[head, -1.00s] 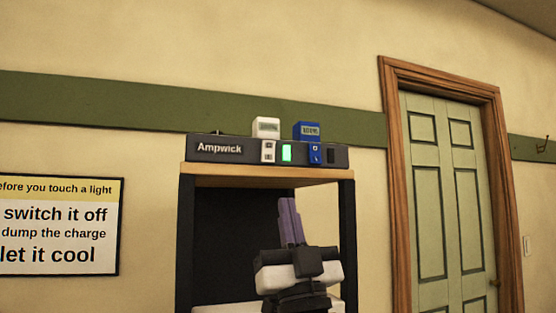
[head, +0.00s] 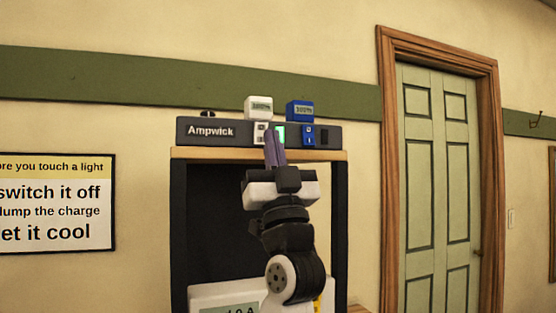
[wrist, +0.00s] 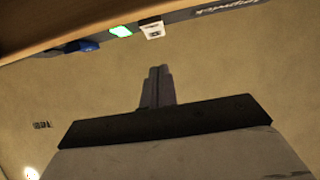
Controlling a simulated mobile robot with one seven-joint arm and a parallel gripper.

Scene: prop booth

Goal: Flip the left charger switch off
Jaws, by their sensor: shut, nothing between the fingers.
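The dark Ampwick charger (head: 225,142) sits on top of a shelf unit. The left switch has a white plate (head: 259,132); it also shows in the wrist view (wrist: 153,29). A lit green window (head: 281,130) is just right of it, then the blue switch plate (head: 309,136). My gripper (head: 271,134) is shut and empty, fingers pointing up. In the head view its tips overlap the white plate's right edge and part of the green window. In the wrist view a gap shows between the fingertips and the white plate. The white switch's position is too small to tell.
A white box (head: 258,106) and a blue box (head: 300,111), each with a small display, stand on the charger. The wooden shelf edge (head: 330,155) runs under it. A sign (head: 55,205) hangs at the left; a green door (head: 437,170) stands at the right.

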